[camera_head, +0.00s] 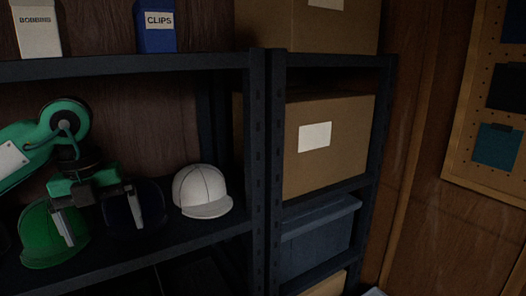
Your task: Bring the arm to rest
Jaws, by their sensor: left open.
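My left arm comes in from the left in the head view, with a green link and joint in front of the shelf. My left gripper (98,220) is open, its two grey fingers spread and pointing down. One finger overlaps a green cap (37,236) and the other overlaps a dark cap (150,203) in the picture. I see nothing held between the fingers. I cannot tell whether the fingers touch either cap. A white cap (201,191) sits on the same shelf, to the right of the gripper and apart from it. My right gripper is not in view.
The dark shelf (205,234) holds the caps. The upper shelf (120,68) carries a white bobbins box (37,40) and a blue clips box (155,32). Dark posts stand right of the caps, beside cardboard boxes (345,150) and a grey bin (315,245). A pegboard (485,165) hangs far right.

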